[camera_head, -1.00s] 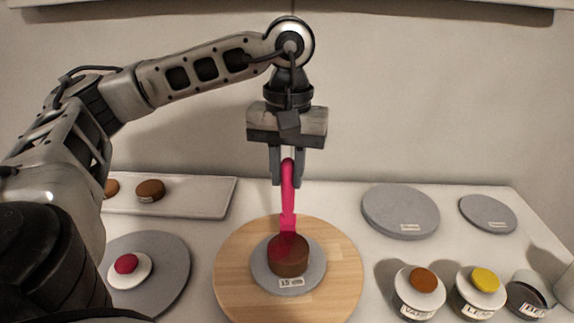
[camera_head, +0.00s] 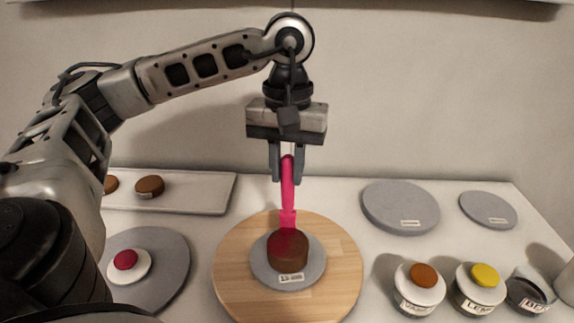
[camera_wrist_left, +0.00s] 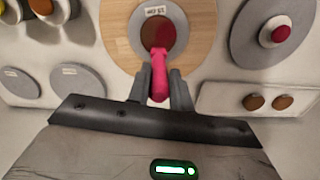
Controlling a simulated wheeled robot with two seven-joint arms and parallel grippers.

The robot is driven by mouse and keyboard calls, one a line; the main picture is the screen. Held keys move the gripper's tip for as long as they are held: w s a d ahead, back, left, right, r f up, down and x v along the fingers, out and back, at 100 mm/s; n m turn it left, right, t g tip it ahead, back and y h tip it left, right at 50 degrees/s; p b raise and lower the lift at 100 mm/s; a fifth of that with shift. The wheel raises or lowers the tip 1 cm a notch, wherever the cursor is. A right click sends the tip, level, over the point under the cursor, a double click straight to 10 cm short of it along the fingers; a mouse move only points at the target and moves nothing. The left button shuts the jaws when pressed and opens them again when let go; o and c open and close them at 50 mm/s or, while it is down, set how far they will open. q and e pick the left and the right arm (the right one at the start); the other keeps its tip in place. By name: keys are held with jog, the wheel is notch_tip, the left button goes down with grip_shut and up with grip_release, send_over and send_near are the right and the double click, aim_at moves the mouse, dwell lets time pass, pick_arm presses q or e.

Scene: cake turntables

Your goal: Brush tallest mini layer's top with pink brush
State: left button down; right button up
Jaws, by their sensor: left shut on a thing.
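My left gripper (camera_head: 288,178) is shut on the handle of the pink brush (camera_head: 288,190); both also show in the left wrist view, the gripper (camera_wrist_left: 161,92) around the brush (camera_wrist_left: 160,80). The brush points down, its broad end at the back edge of the brown mini layer (camera_head: 288,256). Whether it touches the top is unclear. The layer's top has a dark red tint. The layer stands on a grey labelled disc (camera_head: 262,264) on a round wooden turntable (camera_head: 230,275). My right gripper is not in view.
A grey disc (camera_head: 172,262) at left bears a white piece with a red top (camera_head: 126,260). A pale tray (camera_head: 210,190) holds brown rounds (camera_head: 150,186). Grey discs (camera_head: 400,205) lie at back right. Labelled jars with orange (camera_head: 424,275) and yellow (camera_head: 485,275) tops stand at front right.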

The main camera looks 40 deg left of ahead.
pick_arm(q)
jog(key=shift+f, duration=0.25)
